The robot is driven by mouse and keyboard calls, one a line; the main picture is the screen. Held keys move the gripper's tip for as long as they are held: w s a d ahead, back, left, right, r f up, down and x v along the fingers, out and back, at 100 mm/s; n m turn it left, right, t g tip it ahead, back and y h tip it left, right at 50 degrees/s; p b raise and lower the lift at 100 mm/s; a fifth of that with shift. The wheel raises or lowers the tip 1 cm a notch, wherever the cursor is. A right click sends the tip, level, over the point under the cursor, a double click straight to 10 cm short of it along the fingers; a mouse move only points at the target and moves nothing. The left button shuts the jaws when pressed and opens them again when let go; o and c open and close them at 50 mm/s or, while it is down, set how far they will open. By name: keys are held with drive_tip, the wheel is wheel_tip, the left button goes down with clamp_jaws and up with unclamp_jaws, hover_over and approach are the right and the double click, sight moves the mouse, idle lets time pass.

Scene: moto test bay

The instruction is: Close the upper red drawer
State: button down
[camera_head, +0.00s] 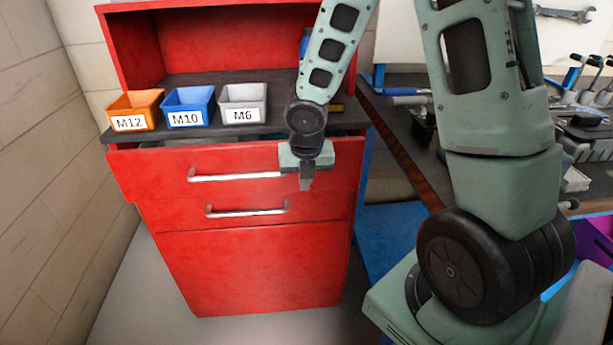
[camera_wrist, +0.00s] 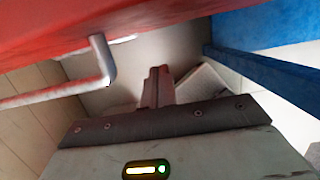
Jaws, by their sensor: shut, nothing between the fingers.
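The upper red drawer (camera_head: 235,160) stands out a little from the cabinet, its front overhanging the drawer below. Its silver bar handle (camera_head: 235,177) runs across the middle, and my gripper covers the handle's right end. My gripper (camera_head: 306,186) is shut and empty, pointing down in front of the right part of the drawer front. In the wrist view, the shut fingers (camera_wrist: 157,85) are right of the bent handle end (camera_wrist: 102,62), with the red drawer front (camera_wrist: 110,20) across the top. I cannot tell whether the gripper touches the drawer.
A lower red drawer (camera_head: 185,215) with its own handle (camera_head: 247,210) looks shut. Orange (camera_head: 137,110), blue (camera_head: 188,108) and grey (camera_head: 243,104) bins stand on the cabinet's dark top. A workbench with tools (camera_head: 590,110) is on the right. The floor before the cabinet is clear.

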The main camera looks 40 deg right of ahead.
drive_tip(key=shift+w+d+r+p, duration=0.1)
drive_tip(key=shift+w+d+p, duration=0.1)
drive_tip(key=shift+w+d, duration=0.25)
drive_tip(key=shift+w+d+p, duration=0.15)
drive_tip(key=shift+w+d, duration=0.15)
drive_tip(key=shift+w, duration=0.4)
drive_tip(key=shift+w+d+r+p, duration=0.1)
drive_tip(key=shift+w+d+p, duration=0.1)
drive_tip(key=shift+w+d, duration=0.25)
drive_tip(key=shift+w+a, duration=0.1)
drive_tip(key=w+p, duration=0.1)
drive_tip(key=w+d+p, duration=0.1)
drive_tip(key=p, duration=0.1)
drive_tip(key=w+d+p, duration=0.1)
drive_tip(key=shift+w+d+r, duration=0.15)
drive_tip(key=shift+w+r, duration=0.05)
drive_tip(key=shift+r, duration=0.05)
drive_tip(key=shift+w+d+f+p, duration=0.2)
drive_tip(key=shift+w+d+p, duration=0.1)
drive_tip(key=shift+w+p, duration=0.15)
